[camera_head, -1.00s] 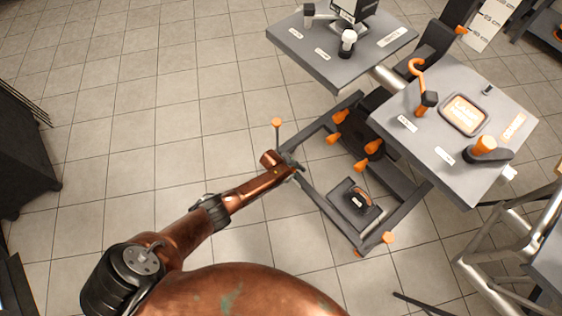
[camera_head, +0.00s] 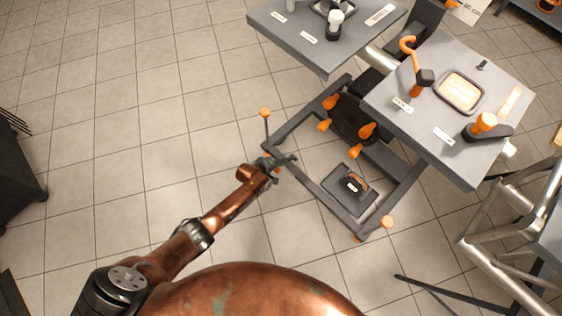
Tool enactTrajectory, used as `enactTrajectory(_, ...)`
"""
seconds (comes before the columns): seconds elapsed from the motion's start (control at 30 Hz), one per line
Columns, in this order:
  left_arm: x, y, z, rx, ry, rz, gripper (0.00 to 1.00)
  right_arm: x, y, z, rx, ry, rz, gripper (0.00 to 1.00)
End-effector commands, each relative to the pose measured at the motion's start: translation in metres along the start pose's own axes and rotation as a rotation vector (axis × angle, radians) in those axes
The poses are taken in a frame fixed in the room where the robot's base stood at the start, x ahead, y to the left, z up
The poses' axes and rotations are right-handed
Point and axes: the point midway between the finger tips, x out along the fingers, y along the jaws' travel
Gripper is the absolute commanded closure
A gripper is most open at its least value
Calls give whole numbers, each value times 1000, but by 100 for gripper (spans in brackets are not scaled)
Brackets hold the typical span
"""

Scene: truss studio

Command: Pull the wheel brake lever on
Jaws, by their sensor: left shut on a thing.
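My left gripper (camera_head: 281,163) is at the left side rail of the cart's low dark frame (camera_head: 310,188). It is shut on a small orange part at that rail, which I take to be the wheel brake lever (camera_head: 278,171); fingers and wrist hide most of it. An upright rod with an orange ball knob (camera_head: 265,112) stands at the frame's left corner, just beyond the gripper. Another orange knob (camera_head: 387,221) is at the near right corner. My right gripper is not in view.
Grey table tops (camera_head: 450,100) with an orange hook and a screen overhang the frame. Several orange handles (camera_head: 334,103) and a dark pedal-like unit (camera_head: 350,185) are inside it. Metal tubes (camera_head: 500,250) stand at the right.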

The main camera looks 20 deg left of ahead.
Motion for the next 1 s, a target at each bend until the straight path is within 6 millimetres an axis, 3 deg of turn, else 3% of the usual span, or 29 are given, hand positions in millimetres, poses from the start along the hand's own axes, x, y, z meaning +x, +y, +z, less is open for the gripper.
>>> enactTrajectory(0.07, 1, -2, 4, -3, -6, -4, 100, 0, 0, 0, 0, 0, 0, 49)
enactTrajectory(0.1, 1, -2, 4, -3, -6, -4, 84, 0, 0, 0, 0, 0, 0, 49)
enactTrajectory(0.33, 0, -2, 2, -2, -4, -4, 68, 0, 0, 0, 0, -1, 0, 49)
enactTrajectory(0.73, -4, -2, 2, -3, -4, -3, 68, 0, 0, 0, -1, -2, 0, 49)
enactTrajectory(1.0, -36, -3, 2, -2, -2, -3, 68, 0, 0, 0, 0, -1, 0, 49)
